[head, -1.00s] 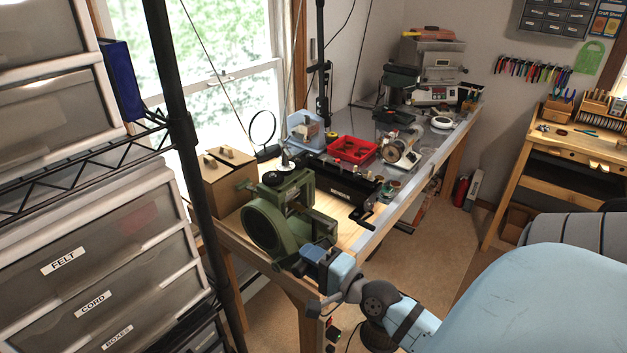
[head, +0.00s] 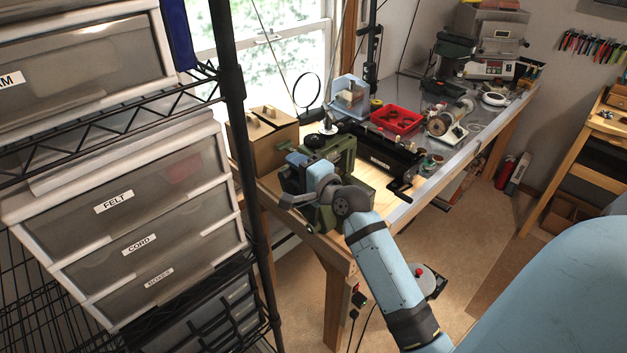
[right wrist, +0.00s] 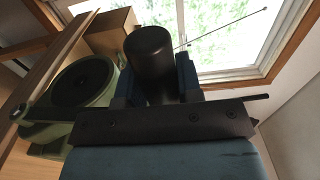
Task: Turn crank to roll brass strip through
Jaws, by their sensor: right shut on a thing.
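The green rolling mill (head: 345,155) stands at the near end of the workbench, partly hidden behind my right arm. My right gripper (head: 296,160) is on the left side of the mill. In the right wrist view, my right gripper (right wrist: 154,84) is shut on a dark, round crank handle (right wrist: 150,48), with a blue-grey finger on each side. The mill's round green wheel (right wrist: 82,84) shows left of the handle, apart from the fingers. I cannot make out the brass strip or the rollers. My left gripper is not in view.
A cardboard box (head: 262,133) sits behind the mill. A black bench tool (head: 380,158) with its own handle stands to the right, near a red tray (head: 397,120). A wire rack with drawers (head: 125,215) stands close on the left. The floor right of the bench is mostly clear.

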